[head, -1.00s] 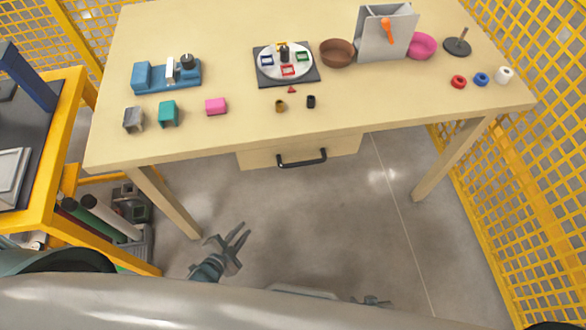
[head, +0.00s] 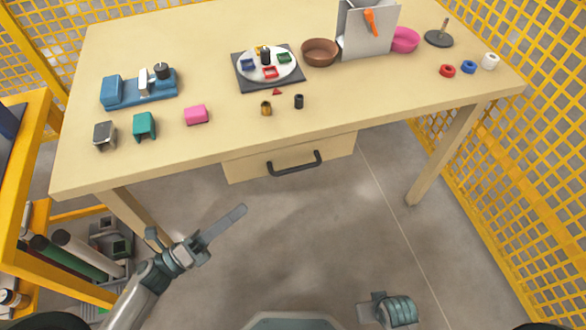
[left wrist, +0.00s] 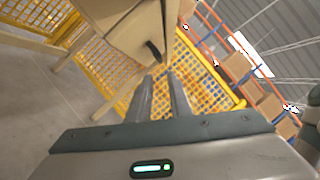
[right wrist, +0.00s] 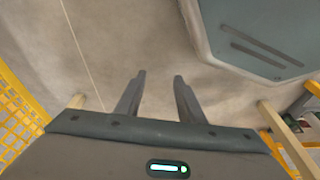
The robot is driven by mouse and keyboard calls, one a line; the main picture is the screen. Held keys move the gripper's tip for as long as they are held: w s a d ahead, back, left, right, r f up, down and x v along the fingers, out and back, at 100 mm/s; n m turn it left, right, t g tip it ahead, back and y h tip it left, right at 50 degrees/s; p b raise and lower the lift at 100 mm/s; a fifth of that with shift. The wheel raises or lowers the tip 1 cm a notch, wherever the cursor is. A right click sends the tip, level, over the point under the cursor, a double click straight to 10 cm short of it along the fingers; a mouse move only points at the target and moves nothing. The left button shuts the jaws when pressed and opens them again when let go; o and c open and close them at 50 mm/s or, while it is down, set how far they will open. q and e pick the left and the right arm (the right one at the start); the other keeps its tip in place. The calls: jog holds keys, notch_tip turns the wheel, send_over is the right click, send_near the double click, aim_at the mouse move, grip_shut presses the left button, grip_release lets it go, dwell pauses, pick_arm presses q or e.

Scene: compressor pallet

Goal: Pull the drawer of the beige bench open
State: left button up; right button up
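The beige bench (head: 330,110) has a shut drawer (head: 245,168) under its top, with a black bar handle (head: 295,164) on the front. In the left wrist view the drawer (left wrist: 135,37) and its handle (left wrist: 153,50) lie ahead of the fingers. My left gripper (head: 222,228) is below and left of the handle, apart from it. Its two fingers (left wrist: 163,95) stand apart with nothing between them, so it is open. My right gripper (right wrist: 157,95) is open and empty over bare floor; in the head view only part of its arm shows at the bottom.
On the bench top are a blue fixture (head: 140,88), a plate on a dark mat (head: 285,83), bowls, a grey holder (head: 368,32) and small parts. Bench legs (head: 440,150) flank open floor. Yellow mesh fencing (head: 490,190) is on the right, a yellow-framed table (head: 25,200) on the left.

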aim_at(294, 168)
pick_arm(q)
jog(key=shift+w+d, duration=0.1)
